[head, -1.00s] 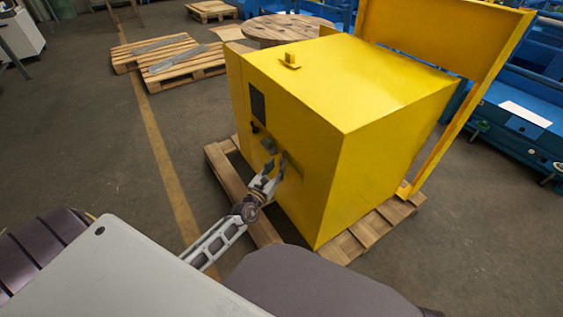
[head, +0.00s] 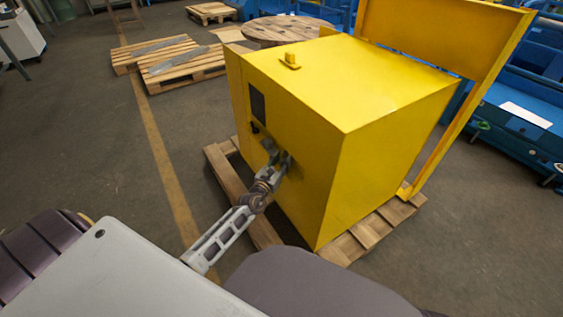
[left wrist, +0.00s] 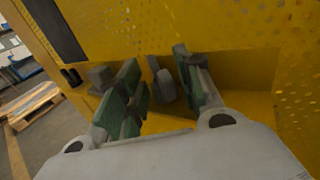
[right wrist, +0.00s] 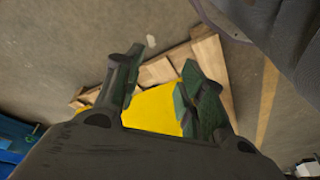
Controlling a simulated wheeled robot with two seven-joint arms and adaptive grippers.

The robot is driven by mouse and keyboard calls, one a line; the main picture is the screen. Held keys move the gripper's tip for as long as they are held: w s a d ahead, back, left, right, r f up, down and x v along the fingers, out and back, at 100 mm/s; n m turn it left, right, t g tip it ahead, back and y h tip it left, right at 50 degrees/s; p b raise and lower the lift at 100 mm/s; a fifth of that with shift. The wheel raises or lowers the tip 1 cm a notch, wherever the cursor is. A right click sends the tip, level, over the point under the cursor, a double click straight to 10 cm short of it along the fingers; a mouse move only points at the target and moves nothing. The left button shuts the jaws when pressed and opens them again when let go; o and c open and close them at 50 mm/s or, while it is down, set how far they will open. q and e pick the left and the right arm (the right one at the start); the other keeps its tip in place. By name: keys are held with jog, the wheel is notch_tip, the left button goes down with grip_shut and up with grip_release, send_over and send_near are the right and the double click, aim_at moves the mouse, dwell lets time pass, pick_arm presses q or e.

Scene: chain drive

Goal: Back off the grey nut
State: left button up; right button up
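My left gripper (head: 283,160) reaches the front face of the yellow machine (head: 300,185). In the left wrist view the left gripper (left wrist: 163,90) is open, its green-padded fingers apart at a recess in the yellow face. A dark grey part (left wrist: 163,86), perhaps the grey nut, stands between the fingers, with a gap to the right finger. A second grey block (left wrist: 100,76) sits outside the left finger. In the head view the gripper mostly hides the nut. My right gripper (right wrist: 157,95) is open and empty above the machine and pallet, and is outside the head view.
The machine stands on a wooden pallet (head: 232,185). A tall yellow panel (head: 440,40) rises behind it. More pallets (head: 168,65) and a wooden reel (head: 285,28) lie beyond.

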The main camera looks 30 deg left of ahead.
pick_arm(q)
jog(key=c, duration=0.7)
pick_arm(e)
jog(key=shift+f, duration=0.1)
pick_arm(q)
jog(key=shift+c, duration=0.2)
